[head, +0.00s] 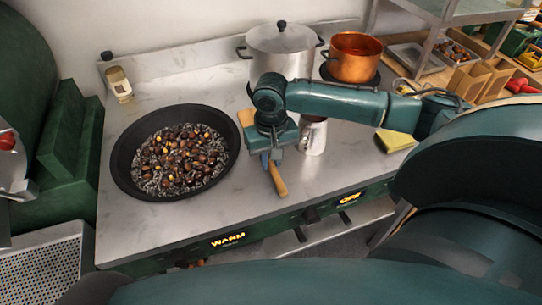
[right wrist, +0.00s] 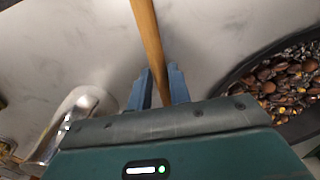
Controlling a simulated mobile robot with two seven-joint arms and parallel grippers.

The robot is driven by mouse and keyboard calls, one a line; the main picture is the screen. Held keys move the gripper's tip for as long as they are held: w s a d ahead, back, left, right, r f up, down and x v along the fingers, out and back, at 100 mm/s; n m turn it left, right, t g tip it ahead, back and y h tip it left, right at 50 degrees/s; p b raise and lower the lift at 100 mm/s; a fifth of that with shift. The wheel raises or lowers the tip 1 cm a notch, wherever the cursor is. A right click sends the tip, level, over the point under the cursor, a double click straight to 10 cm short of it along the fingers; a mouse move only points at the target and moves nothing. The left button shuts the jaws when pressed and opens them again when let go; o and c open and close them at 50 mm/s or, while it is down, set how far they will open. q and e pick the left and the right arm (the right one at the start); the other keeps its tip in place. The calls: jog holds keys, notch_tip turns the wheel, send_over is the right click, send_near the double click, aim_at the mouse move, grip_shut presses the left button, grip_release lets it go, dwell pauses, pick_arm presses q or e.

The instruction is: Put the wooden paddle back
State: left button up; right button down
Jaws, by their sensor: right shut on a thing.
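The wooden paddle (head: 278,181) is in my right gripper (head: 270,157), above the steel worktop between the chestnut pan and a metal cup. In the head view its handle end sticks out below the jaws, and a wider wooden part (head: 245,117) shows behind my wrist; the middle is hidden. In the right wrist view the wooden shaft (right wrist: 148,40) runs between the two blue fingers of the gripper (right wrist: 160,80), which is shut on it. My left gripper is not in view.
A wide black pan (head: 120,165) of chestnuts stands left of the gripper. A metal cup (head: 313,137) is close on its right, with a yellow sponge (head: 396,141) beyond. A lidded steel pot (head: 281,52) and a copper pot (head: 353,56) stand behind. The front worktop is clear.

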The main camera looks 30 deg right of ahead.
jog(key=shift+f, duration=0.15)
jog(key=c, duration=1.2)
grip_release()
notch_tip(320, 180, up, 13)
